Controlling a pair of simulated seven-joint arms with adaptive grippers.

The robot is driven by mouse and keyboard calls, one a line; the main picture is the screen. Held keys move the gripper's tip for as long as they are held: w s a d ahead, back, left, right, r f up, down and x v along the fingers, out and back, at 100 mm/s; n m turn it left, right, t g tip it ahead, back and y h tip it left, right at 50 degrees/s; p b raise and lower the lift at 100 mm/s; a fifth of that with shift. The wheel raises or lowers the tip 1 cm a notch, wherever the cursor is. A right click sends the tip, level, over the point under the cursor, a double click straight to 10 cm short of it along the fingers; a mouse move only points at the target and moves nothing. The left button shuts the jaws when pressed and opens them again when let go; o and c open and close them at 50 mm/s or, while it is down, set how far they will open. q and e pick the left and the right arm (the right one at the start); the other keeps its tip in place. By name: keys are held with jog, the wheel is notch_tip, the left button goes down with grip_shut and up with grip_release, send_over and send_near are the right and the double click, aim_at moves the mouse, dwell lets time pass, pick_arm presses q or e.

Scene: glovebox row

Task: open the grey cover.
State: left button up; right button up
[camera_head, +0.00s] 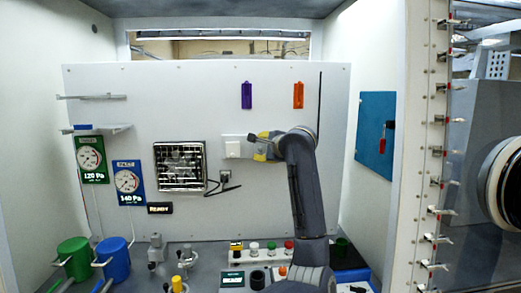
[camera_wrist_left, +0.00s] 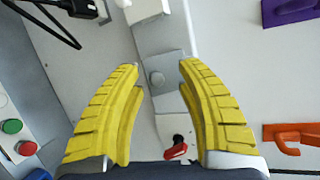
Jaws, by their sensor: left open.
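A pale grey-white box (camera_head: 232,146) is on the back wall, just left of my left gripper (camera_head: 262,150) in the head view; I take it for the grey cover. In the left wrist view a pale box (camera_wrist_left: 147,12) is at the top, beyond the fingertips. The gap between the fingertips and the wall is hard to judge. My right gripper is not in view.
A black cable and plug (camera_head: 224,177) hang below the box. A red lever (camera_wrist_left: 176,150) is low between the fingers. Purple (camera_head: 247,95) and orange (camera_head: 298,95) handles are higher on the wall. A button panel (camera_head: 252,254) is below.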

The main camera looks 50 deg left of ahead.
pick_arm(q)
jog(key=shift+w+a+f, duration=0.1)
jog(key=shift+w+a, duration=0.05)
jog(key=shift+a, duration=0.3)
